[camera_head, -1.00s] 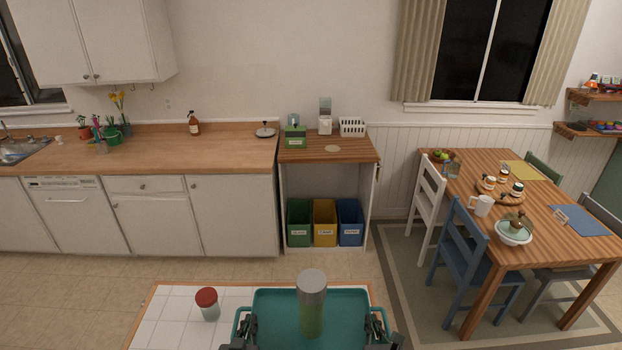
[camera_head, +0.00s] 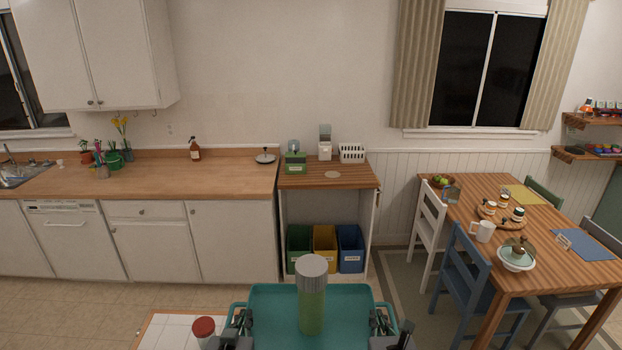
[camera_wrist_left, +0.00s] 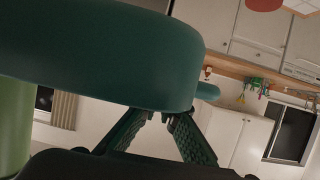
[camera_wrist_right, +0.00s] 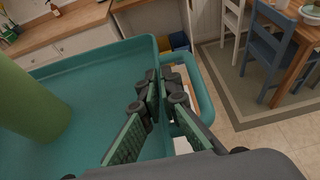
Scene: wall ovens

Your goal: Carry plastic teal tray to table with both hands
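The teal tray (camera_head: 355,310) is in front of me at the bottom of the head view, roughly level. A tall green cylinder with a grey top (camera_head: 312,295) stands upright on it. My left gripper (camera_head: 243,320) is shut on the tray's left handle side; the tray's underside or wall (camera_wrist_left: 100,55) fills much of the left wrist view. My right gripper (camera_head: 380,320) is shut on the right rim by the handle, as the right wrist view (camera_wrist_right: 160,85) shows. The wooden dining table (camera_head: 480,183) stands far right, apart from the tray.
A white-tiled counter (camera_head: 170,332) with a red-lidded jar (camera_head: 204,328) lies below and left of the tray. Blue (camera_head: 470,270) and white (camera_head: 430,225) chairs stand along the table's near left side. The table holds a mug, bowl, placemats and jars. Open floor lies left.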

